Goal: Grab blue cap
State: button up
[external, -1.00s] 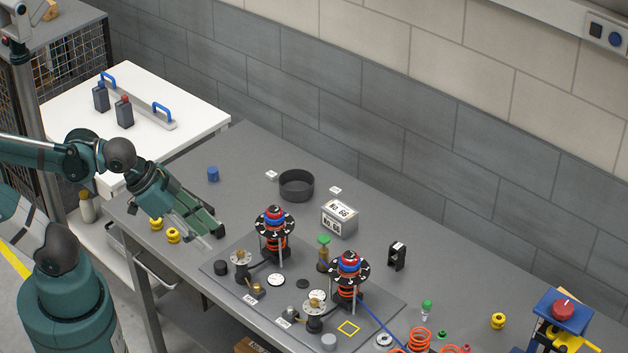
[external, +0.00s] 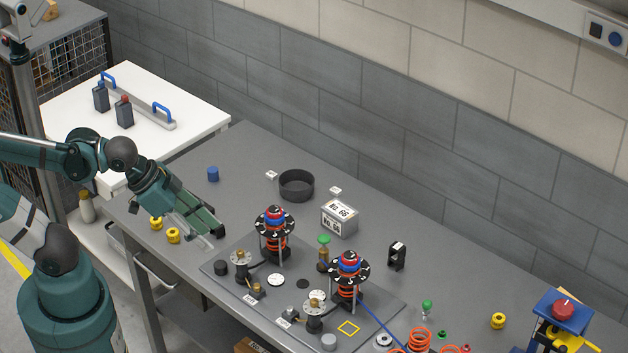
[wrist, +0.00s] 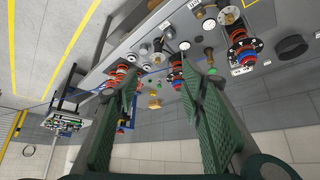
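The blue cap (external: 213,174) is a small blue cylinder standing upright on the grey table near its far left end, in the external view. My gripper (external: 214,237) is over the table's left part, in front of the cap and apart from it. In the wrist view my gripper (wrist: 160,82) shows two green textured fingers spread wide with nothing between them. I cannot make out the blue cap in the wrist view.
Yellow caps (external: 173,236) lie just left of my gripper. A black round bowl (external: 297,194) stands right of the blue cap. The grey fixture plate (external: 222,284) with spring assemblies is to the right of my gripper. The table around the blue cap is clear.

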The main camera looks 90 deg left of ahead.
jog(key=w+a+f+n+g+y+b, duration=0.15)
jog(key=w+a+n, duration=0.25)
jog(key=a, duration=0.8)
jog(key=w+a+f+n+g, duration=0.1)
jog(key=w+a+f+n, duration=0.2)
jog(key=a, duration=0.8)
jog(key=w+a+f+n+g+b, duration=0.15)
jog(key=w+a+n, duration=0.3)
jog(key=a, duration=0.75)
jog(key=n+g+h, duration=0.2)
jog(key=n+g, duration=0.1)
jog(key=n, duration=0.8)
send_over(212, 170)
notch_tip(212, 170, down, 20)
jog(key=shift+w+d+r+b, duration=0.1)
jog(key=shift+w+d+b, duration=0.05)
jog(key=shift+b, duration=0.2)
jog(key=shift+s+a+f, duration=0.2)
jog(key=shift+s, duration=0.05)
jog(key=shift+f, duration=1.3)
